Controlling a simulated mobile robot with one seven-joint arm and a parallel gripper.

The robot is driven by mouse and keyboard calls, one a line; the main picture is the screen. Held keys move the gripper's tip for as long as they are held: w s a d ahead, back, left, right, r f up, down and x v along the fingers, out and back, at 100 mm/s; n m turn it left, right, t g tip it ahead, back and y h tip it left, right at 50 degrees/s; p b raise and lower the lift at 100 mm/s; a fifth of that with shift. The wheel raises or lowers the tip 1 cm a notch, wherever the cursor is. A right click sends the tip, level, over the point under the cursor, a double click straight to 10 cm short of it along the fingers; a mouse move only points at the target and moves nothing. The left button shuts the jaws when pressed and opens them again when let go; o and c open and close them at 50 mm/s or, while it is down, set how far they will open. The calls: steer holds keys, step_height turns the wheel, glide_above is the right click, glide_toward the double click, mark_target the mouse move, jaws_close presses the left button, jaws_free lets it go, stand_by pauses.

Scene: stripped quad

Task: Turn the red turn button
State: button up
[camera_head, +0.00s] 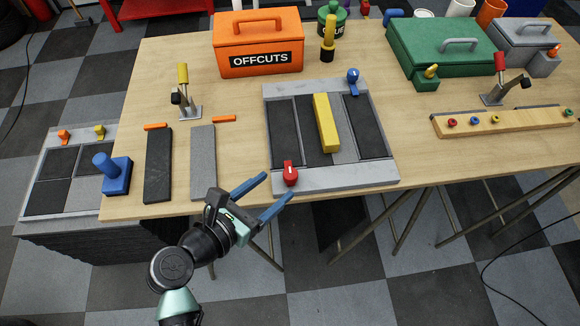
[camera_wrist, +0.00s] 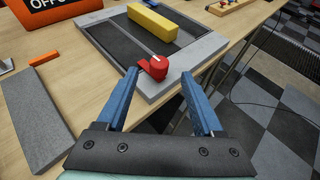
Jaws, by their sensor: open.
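The red turn button (camera_head: 290,173) sits at the front left corner of a grey-framed board (camera_head: 345,179) near the table's front edge. In the wrist view the red turn button (camera_wrist: 154,67) lies just beyond my fingertips, a little above the gap between them. My gripper (camera_head: 278,186) has its blue fingers spread apart, with nothing between them. It is at the table's front edge, close to the button and not visibly touching it. In the wrist view my gripper (camera_wrist: 160,80) points toward the button. A blue turn button (camera_head: 353,80) is at the board's far right corner.
A yellow bar (camera_head: 326,122) lies on the board. To the left are a grey slab (camera_head: 203,158), a dark slab (camera_head: 158,165) and a blue knobbed block (camera_head: 115,175). The orange OFFCUTS box (camera_head: 258,43) and green case (camera_head: 440,50) stand behind. A wooden rail (camera_head: 500,121) lies right.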

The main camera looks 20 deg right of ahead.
mark_target(290, 174)
steer(key=x, duration=0.7)
steer(key=shift+p, duration=0.3)
jaws_close()
